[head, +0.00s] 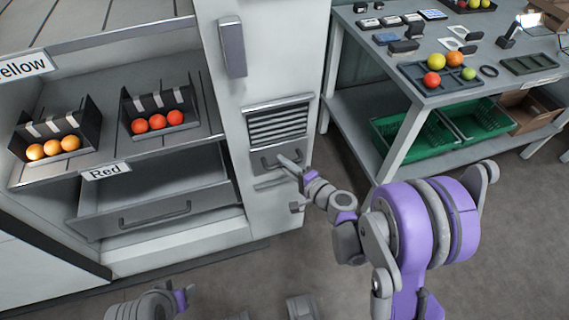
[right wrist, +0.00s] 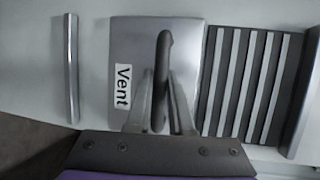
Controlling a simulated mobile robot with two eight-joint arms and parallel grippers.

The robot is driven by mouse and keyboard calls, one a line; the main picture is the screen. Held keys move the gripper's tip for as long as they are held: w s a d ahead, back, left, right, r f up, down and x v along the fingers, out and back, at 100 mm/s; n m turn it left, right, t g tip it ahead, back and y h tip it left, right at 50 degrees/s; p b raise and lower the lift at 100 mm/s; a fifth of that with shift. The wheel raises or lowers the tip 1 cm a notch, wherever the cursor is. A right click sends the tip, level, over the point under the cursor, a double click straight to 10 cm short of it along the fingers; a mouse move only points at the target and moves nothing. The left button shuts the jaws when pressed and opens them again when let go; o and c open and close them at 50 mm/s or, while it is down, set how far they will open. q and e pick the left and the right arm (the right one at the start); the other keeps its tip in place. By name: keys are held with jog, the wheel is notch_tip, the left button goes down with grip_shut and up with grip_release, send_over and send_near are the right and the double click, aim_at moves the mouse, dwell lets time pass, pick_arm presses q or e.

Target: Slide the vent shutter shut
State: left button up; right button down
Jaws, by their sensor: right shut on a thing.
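The vent shutter is a grey plate (right wrist: 190,40) with a dark bar handle (right wrist: 163,50) and a "Vent" label (right wrist: 123,87). In the head view the shutter (head: 258,161) sits just below the slatted vent opening (head: 278,126) on the white cabinet front. The slats (right wrist: 250,85) show uncovered beside the plate in the right wrist view. My right gripper (head: 285,161) is shut on the handle, its fingers (right wrist: 162,112) on either side of it. Part of my left arm (head: 160,301) shows at the bottom; its jaws are unclear.
A vertical handle (head: 232,46) juts out above the vent. Left are shelves with fruit bins (head: 158,121) and a drawer (head: 155,200). Floor in front is open.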

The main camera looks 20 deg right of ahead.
jog(key=shift+r, duration=0.1)
dwell(0.6)
jog(key=p, duration=0.9)
send_near(270, 121)
jog(key=f+x, duration=0.1)
jog(key=x, duration=0.3)
jog(key=shift+r, duration=0.55)
jog(key=c, duration=0.9)
grip_release()
jog(key=shift+o, duration=0.5)
jog(key=shift+s, duration=0.1)
